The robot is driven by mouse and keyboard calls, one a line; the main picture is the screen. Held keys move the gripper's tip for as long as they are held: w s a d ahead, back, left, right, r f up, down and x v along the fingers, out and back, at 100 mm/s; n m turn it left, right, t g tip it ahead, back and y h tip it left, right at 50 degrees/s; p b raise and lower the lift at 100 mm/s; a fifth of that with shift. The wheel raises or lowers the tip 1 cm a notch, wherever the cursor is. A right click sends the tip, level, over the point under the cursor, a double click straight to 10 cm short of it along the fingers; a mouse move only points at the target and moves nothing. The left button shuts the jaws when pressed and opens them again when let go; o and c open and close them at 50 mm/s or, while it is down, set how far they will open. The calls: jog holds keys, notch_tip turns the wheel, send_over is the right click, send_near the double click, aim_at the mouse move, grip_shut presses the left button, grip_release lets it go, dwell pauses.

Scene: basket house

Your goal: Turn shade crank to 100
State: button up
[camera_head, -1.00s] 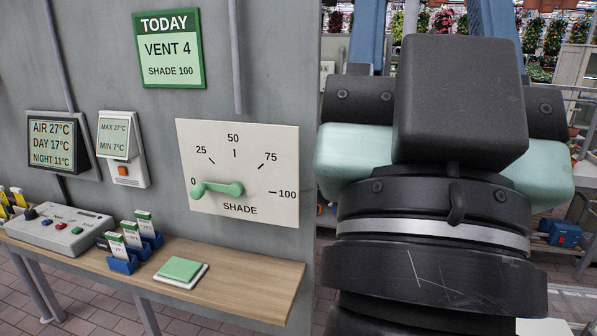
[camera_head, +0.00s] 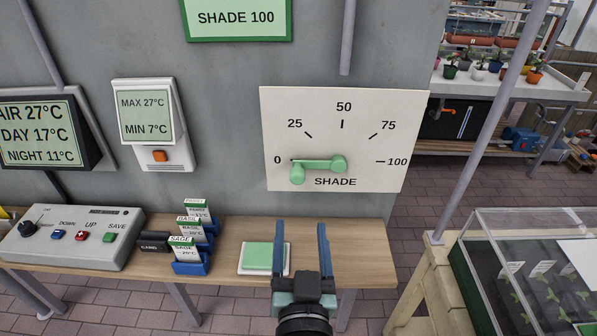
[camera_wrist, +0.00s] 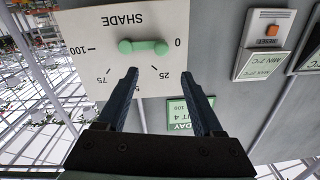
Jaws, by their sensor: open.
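The shade crank (camera_head: 319,165) is a green bar with a knob at its left end, on a white SHADE dial plate (camera_head: 280,125) on the grey wall. Its knob end lies by the 0 mark. My gripper (camera_head: 301,226) is open and empty, in front of the shelf and below the dial. In the wrist view the picture is upside down; my two fingers (camera_wrist: 167,85) point toward the dial plate, apart from the crank (camera_wrist: 143,47). A green-edged sign (camera_head: 237,18) above reads SHADE 100.
The wooden shelf (camera_head: 365,260) carries a green pad (camera_head: 258,257), seed packets in blue holders (camera_head: 190,255) and a grey control box (camera_head: 75,240). A thermometer display (camera_head: 150,125) hangs left of the dial. A glass-topped bed (camera_head: 520,260) stands at right.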

aim_at(297, 181)
jog(key=w+p, duration=0.1)
jog(key=w, duration=0.3)
jog(key=w+p, duration=0.2)
jog(key=w, duration=0.2)
jog(key=w+a+p, duration=0.1)
jog(key=w, duration=0.4)
jog(key=shift+f+p, duration=0.1)
jog(key=shift+p, duration=0.3)
jog(key=shift+s, duration=0.1)
grip_shut()
dwell(0.9)
